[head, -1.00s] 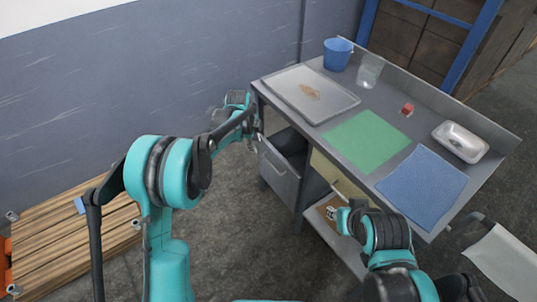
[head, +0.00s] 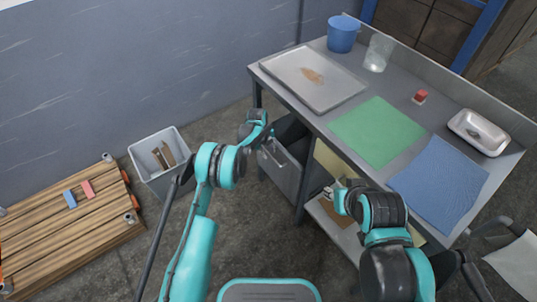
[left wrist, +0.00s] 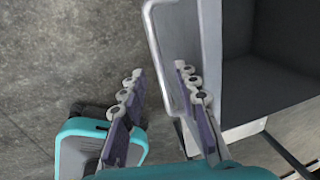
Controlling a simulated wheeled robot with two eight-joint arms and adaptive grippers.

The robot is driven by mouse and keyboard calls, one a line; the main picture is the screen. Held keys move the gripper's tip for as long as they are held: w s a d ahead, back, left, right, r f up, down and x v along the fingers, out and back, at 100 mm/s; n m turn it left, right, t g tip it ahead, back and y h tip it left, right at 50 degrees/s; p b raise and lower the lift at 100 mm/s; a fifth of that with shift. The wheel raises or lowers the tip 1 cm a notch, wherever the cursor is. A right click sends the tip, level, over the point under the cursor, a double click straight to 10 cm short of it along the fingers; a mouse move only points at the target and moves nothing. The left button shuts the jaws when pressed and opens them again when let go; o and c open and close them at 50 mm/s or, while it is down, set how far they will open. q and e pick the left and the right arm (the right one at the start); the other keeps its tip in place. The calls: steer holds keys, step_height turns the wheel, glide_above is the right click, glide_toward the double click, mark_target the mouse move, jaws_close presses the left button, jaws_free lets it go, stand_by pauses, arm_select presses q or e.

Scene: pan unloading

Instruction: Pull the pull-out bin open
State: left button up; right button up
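The pull-out bin (head: 281,174) is a grey box with a handle on its front, under the left end of the table. Its dark inside shows in the left wrist view (left wrist: 265,85), beside its front panel (left wrist: 208,35). My left gripper (head: 262,140) is at the top of the bin's front. In the left wrist view its two fingers (left wrist: 163,105) are apart, with the edge of the handle (left wrist: 156,45) close to the right finger. I cannot tell whether they touch. My right gripper (head: 333,193) is by the lower shelf; its fingers are too small to read.
The grey table (head: 300,120) carries a tray (head: 335,92), green mat (head: 365,130), blue cloth (head: 440,185), blue bucket (head: 343,35), clear container (head: 378,55), red block (head: 420,97) and metal dish (head: 478,130). A floor bin (head: 150,180) and wooden pallet (head: 75,235) stand left. Floor before the table is open.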

arm_select(q)
steer(key=shift+w+d+f, duration=0.1)
steer(key=shift+d+f, duration=0.05)
steer(key=shift+f, duration=0.55)
jaws_close()
